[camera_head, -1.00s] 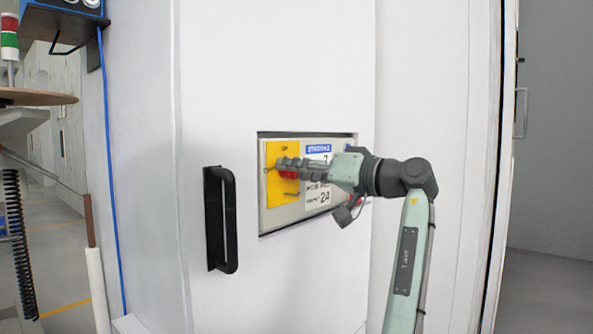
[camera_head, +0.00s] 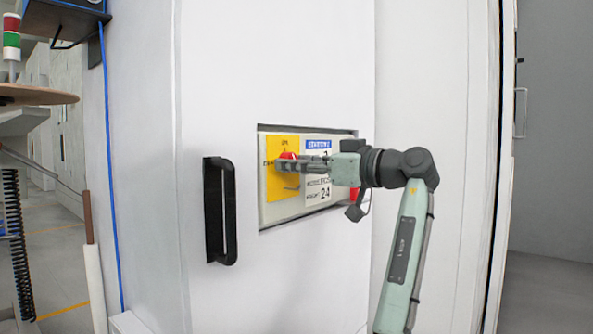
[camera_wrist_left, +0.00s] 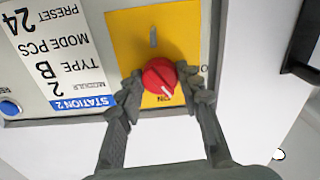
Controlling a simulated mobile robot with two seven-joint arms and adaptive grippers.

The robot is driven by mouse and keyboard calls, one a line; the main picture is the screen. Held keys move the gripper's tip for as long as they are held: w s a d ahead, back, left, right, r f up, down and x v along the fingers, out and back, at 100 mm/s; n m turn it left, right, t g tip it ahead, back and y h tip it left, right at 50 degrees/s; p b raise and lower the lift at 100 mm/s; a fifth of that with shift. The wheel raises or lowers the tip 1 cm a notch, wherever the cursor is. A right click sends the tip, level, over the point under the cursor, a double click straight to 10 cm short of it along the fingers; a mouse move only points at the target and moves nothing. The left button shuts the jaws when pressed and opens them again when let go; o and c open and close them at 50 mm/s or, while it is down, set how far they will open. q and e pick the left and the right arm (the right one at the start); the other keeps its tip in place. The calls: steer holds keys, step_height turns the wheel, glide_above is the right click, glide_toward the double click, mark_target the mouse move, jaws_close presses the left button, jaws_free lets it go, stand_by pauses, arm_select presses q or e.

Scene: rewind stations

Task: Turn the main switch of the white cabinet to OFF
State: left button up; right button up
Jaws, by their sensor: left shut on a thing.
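The main switch is a red round knob (camera_head: 289,156) on a yellow plate (camera_head: 275,187), set in a recessed panel of the white cabinet (camera_head: 285,80). In the left wrist view the knob (camera_wrist_left: 158,76) sits between the fingers of my left gripper (camera_wrist_left: 165,90), which is shut on it. This view is upside down. The knob's white mark points at the ON label (camera_wrist_left: 165,99), or very near it. The OFF label, partly cut by a finger, is to the right there. In the head view my left gripper (camera_head: 305,165) reaches in from the right. My right gripper is not in view.
A black door handle (camera_head: 220,210) sticks out left of the panel. A white STATION 2 label (camera_head: 318,190) is beside the yellow plate. A red part (camera_head: 353,194) shows behind my gripper at the panel's right. A blue button (camera_wrist_left: 10,107) shows in the left wrist view.

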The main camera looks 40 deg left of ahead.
arm_select(q)
steer(key=n+b, duration=0.2)
steer(key=n, duration=0.3)
steer(key=shift+f+n, duration=0.15)
steer(key=shift+n, duration=0.15)
steer(key=n, duration=0.5)
steer(key=shift+n, duration=0.7)
steer(key=o, duration=1.2)
steer(key=shift+c, duration=0.2)
steer(key=d, duration=1.2)
steer(key=shift+s, duration=0.45)
